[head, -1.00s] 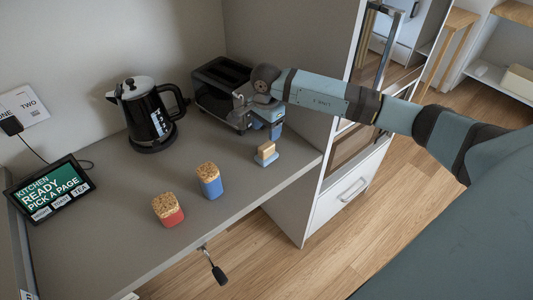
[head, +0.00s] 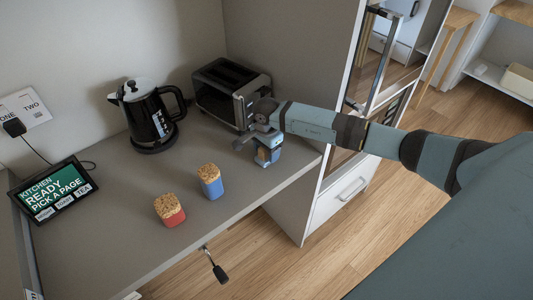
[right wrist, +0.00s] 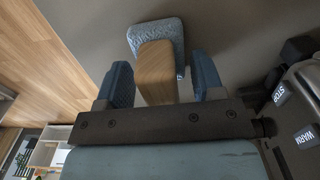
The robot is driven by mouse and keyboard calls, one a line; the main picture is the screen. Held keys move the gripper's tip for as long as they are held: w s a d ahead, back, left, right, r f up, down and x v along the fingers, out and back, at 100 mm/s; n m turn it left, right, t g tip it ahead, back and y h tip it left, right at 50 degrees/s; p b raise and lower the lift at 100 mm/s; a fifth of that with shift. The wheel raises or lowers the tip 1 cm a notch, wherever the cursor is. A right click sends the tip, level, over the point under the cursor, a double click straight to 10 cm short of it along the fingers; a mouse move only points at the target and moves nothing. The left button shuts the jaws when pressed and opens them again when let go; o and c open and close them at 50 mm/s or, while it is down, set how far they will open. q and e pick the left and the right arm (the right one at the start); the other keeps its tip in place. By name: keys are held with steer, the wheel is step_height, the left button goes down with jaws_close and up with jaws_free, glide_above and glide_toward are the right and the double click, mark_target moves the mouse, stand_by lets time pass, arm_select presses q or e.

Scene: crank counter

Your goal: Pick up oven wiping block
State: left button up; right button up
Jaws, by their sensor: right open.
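The wiping block has a wooden grip (right wrist: 155,72) and a blue textured pad (right wrist: 157,35), seen in the right wrist view. In the head view the block (head: 264,156) stands on the counter near its right end, partly hidden by my right gripper (head: 267,150). In the right wrist view my right gripper (right wrist: 162,82) is open, with one blue finger on each side of the wooden grip. A gap shows on both sides. My left gripper is not in view.
A toaster (head: 232,90) stands close behind my right gripper. A black kettle (head: 150,120), a blue cork-topped jar (head: 211,184), a red cork-topped jar (head: 169,213) and a tablet screen (head: 53,190) stand on the counter (head: 110,235). A cabinet side wall (head: 290,60) bounds the right.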

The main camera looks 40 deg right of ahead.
steer(key=c, duration=1)
steer(key=shift+r, duration=0.1)
step_height(320, 180, up, 20)
steer(key=b, duration=0.2)
